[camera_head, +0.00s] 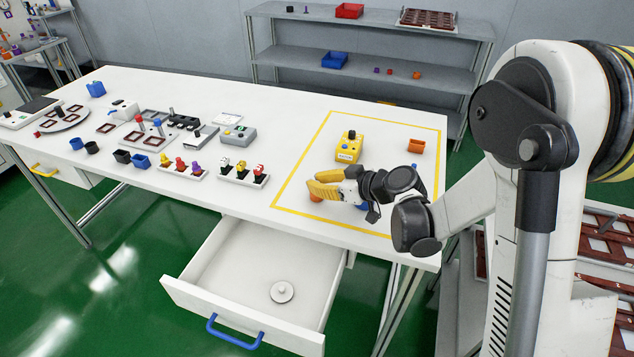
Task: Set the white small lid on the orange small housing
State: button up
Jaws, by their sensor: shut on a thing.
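A white round lid (282,292) with a small knob lies on the floor of the open drawer. An orange rounded thing (316,197), which looks like the small housing, is at the tips of my gripper, inside the yellow-outlined area of the table. The yellow fingers hide most of it. My gripper (317,186) reaches in from the right, low over the table, and is shut on this orange thing. I cannot tell whether it touches the table.
The open drawer (186,296) juts out below the table's front edge. Several small parts in holders (240,178) stand to the left. The table between the holders and the yellow outline is clear.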

jog(key=shift+f+b, duration=0.3)
jog(key=shift+b, duration=0.1)
dwell(0.5)
jog(key=o, duration=0.8)
jog(key=shift+d, duration=0.1)
jog(key=v, duration=1.2)
jog(key=shift+s, duration=0.1)
